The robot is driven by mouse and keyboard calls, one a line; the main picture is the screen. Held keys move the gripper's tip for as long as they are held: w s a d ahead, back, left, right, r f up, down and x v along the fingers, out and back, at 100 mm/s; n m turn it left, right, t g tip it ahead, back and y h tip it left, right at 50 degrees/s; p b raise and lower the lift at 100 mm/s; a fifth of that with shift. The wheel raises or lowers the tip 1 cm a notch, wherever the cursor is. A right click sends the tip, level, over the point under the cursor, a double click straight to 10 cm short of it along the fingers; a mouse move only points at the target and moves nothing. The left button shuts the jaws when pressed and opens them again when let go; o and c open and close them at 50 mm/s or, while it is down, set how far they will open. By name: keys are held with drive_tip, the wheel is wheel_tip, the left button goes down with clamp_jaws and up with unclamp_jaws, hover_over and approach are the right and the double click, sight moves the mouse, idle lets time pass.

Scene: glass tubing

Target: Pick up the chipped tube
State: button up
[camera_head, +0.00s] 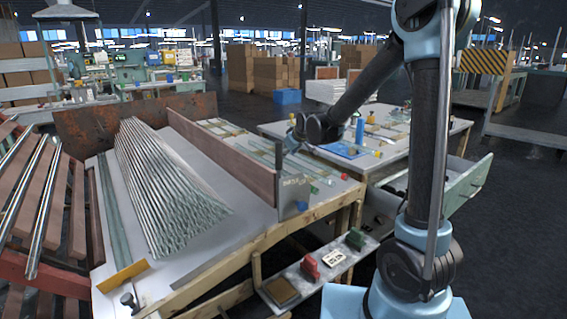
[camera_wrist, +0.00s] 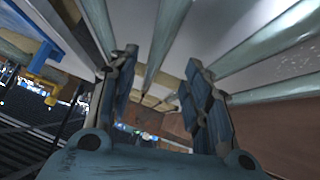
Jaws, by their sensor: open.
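My gripper (camera_wrist: 160,88) is open in the wrist view, its two blue-grey fingers spread apart. In the head view my gripper (camera_head: 290,143) is small and partly hidden, over the sorting table behind the brown board. In the wrist view a pale glass tube (camera_wrist: 166,38) runs toward the gap between the fingers; I cannot tell whether it lies between them. More tubes (camera_wrist: 245,38) show to the right. In the head view a few thin greenish tubes (camera_head: 312,172) lie on that table. I cannot make out a chip on any tube.
A large bundle of glass tubes (camera_head: 165,190) lies on the left bench, beside the upright brown board (camera_head: 222,155). A rack with metal rods (camera_head: 45,205) stands at far left. A blue bottle (camera_head: 360,130) stands on the back table. A shelf with red and green pieces (camera_head: 318,270) is in front.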

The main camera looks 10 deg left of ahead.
sight(286, 159)
drive_tip(key=shift+w+a+f, duration=0.2)
drive_tip(key=shift+w+f, duration=0.35)
drive_tip(key=shift+f, duration=0.2)
drive_tip(key=shift+w+a+f, duration=0.15)
drive_tip(key=shift+w+f, duration=0.35)
drive_tip(key=shift+f, duration=0.2)
drive_tip(key=shift+x, duration=0.8)
clamp_jaws()
